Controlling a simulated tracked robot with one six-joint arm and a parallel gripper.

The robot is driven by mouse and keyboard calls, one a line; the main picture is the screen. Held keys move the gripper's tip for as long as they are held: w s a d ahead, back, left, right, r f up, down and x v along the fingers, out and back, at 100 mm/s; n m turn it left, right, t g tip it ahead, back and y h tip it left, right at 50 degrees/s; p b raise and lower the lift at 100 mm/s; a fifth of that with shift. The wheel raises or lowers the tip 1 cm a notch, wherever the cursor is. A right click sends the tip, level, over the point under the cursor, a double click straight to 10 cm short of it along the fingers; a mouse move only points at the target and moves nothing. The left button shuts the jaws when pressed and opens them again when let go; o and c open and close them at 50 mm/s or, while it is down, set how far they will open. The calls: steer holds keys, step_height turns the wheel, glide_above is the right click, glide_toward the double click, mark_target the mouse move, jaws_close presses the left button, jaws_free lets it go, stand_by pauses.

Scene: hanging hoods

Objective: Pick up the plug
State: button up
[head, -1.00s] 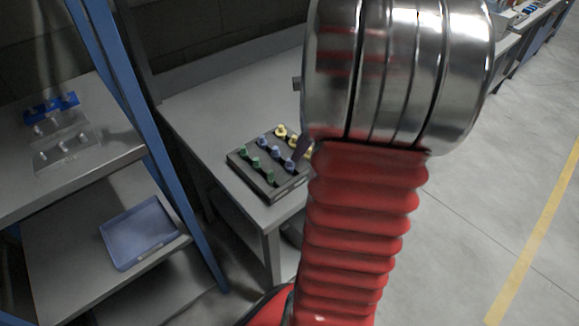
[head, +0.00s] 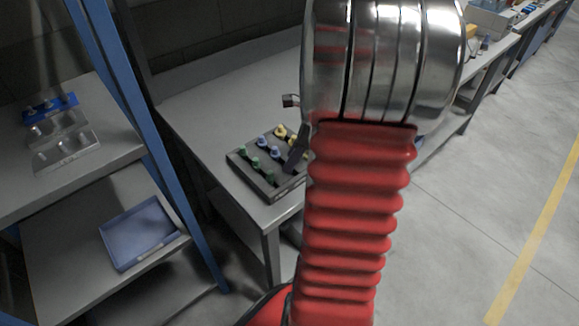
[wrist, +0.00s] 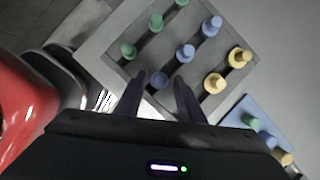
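A dark block (head: 240,166) on the grey bench holds rows of green (head: 256,163), blue (head: 263,141) and yellow (head: 280,131) plugs. In the wrist view the same block (wrist: 170,35) shows green plugs (wrist: 155,22), blue plugs (wrist: 185,53) and yellow plugs (wrist: 240,57). My gripper (wrist: 160,83) is open, with the nearest blue plug (wrist: 159,78) showing between its fingertips. I cannot tell how far above that plug the fingers are. In the head view a dark finger of my gripper (head: 296,156) covers the block's right part.
A blue holder (wrist: 250,112) with green, blue and yellow pieces lies beside the block in the wrist view. Shelves with a blue post (head: 150,150) stand left, bearing clear holders (head: 65,152) and a blue tray (head: 140,232). The bench's back left is bare.

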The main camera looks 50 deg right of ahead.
steer(key=shift+c, duration=0.4)
jaws_close()
